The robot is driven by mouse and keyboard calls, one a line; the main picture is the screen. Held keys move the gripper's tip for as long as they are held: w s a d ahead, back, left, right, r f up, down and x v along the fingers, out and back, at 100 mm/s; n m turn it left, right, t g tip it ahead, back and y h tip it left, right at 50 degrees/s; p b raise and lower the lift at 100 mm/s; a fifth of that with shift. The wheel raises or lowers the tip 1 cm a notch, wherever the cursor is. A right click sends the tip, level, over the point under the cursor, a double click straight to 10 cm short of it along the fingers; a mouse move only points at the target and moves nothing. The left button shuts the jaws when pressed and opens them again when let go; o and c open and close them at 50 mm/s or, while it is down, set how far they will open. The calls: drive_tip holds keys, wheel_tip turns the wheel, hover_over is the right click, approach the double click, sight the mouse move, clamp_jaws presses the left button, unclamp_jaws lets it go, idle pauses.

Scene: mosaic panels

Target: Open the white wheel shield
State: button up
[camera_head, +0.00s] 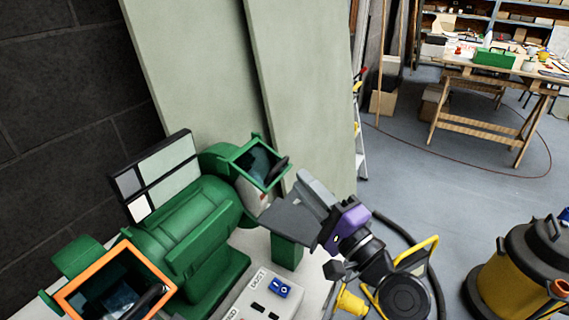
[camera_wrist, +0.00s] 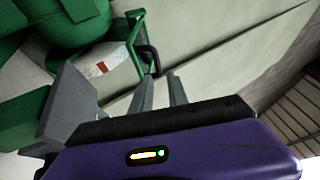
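A green bench grinder (camera_head: 195,230) stands on a pale bench top. Its far-right wheel guard has a shield in a green frame (camera_head: 262,165) with a black handle (camera_head: 277,170). The guard side below shows white with a red mark. The frame (camera_wrist: 136,40) and handle (camera_wrist: 152,60) also show in the wrist view. The near-left shield has an orange frame (camera_head: 110,285). No shield with a white frame shows. My gripper (camera_head: 283,196) has its grey fingers apart, just right of and below the green-framed shield. Nothing shows held between them, and the handle looks clear of the fingers.
A switch box (camera_head: 265,293) with a blue switch sits in front of the grinder. Pale panels (camera_head: 300,80) lean close behind it. A yellow and black vacuum (camera_head: 515,275) stands at right.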

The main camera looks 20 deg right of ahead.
sight(282, 161)
drive_tip(key=shift+a+f+p+x, duration=0.15)
drive_tip(key=shift+p+x, duration=0.4)
drive_tip(key=shift+x, duration=1.4)
drive_tip(key=shift+a+f+p+x, duration=0.15)
drive_tip(key=shift+p+x, duration=0.4)
drive_tip(key=shift+x, duration=1.4)
drive_tip(key=shift+m, duration=0.3)
drive_tip(key=shift+c, duration=0.4)
clamp_jaws()
